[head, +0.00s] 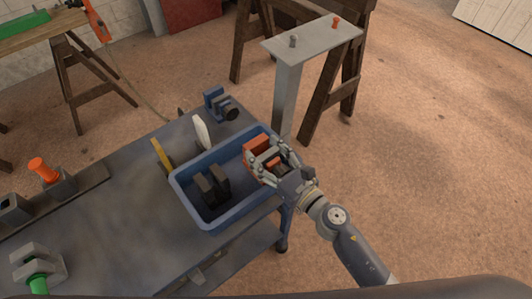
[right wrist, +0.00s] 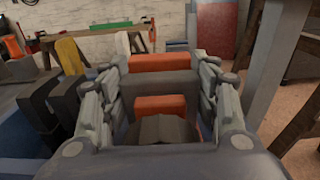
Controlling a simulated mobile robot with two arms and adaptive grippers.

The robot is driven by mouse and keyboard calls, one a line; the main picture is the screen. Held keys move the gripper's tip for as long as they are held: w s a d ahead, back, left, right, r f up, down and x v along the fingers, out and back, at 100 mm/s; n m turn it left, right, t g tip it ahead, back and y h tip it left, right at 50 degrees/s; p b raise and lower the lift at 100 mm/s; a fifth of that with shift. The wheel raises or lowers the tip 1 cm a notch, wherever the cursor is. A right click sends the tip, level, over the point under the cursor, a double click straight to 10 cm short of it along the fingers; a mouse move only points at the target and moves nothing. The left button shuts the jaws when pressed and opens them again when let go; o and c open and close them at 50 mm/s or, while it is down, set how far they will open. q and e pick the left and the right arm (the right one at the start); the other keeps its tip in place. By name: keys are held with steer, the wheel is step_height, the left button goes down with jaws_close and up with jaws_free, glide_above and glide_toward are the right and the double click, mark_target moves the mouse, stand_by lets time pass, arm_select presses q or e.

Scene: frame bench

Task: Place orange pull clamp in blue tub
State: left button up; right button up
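The orange pull clamp (head: 256,143), with orange blocks and a grey-brown bar, is between the fingers of my right gripper (head: 268,160). In the right wrist view, the clamp (right wrist: 160,105) spans the gap, and the fingers (right wrist: 160,88) appear closed against its sides. The gripper and clamp are over the right end of the blue tub (head: 240,217). Whether the clamp touches the tub floor is hidden. Black clamp-like pieces (head: 210,190) stand in the tub's left part. My left gripper is not in view.
The tub sits at the right end of a grey bench (head: 110,225). Behind it stand a blue vise (head: 218,102), a white piece (head: 201,131) and a yellow piece (head: 161,156). Orange-handled (head: 42,170) and green-handled (head: 38,270) tools stand at left. A grey-topped stand (head: 310,45) rises beyond.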

steer(key=o, duration=0.3)
steer(key=shift+r, duration=0.1)
steer(key=shift+r+p, duration=0.45)
steer(key=shift+p, duration=0.05)
steer(key=shift+r+p, duration=0.4)
steer(key=shift+s+d+f+b, duration=0.6)
steer(key=shift+s+b, duration=0.1)
steer(key=shift+s, duration=0.1)
steer(key=shift+r+b+v, duration=0.2)
steer(key=shift+b+v, duration=0.8)
steer(key=shift+v, duration=1.5)
steer(key=shift+r+b+v, duration=0.15)
steer(key=shift+b+v, duration=0.8)
steer(key=shift+v, duration=1.6)
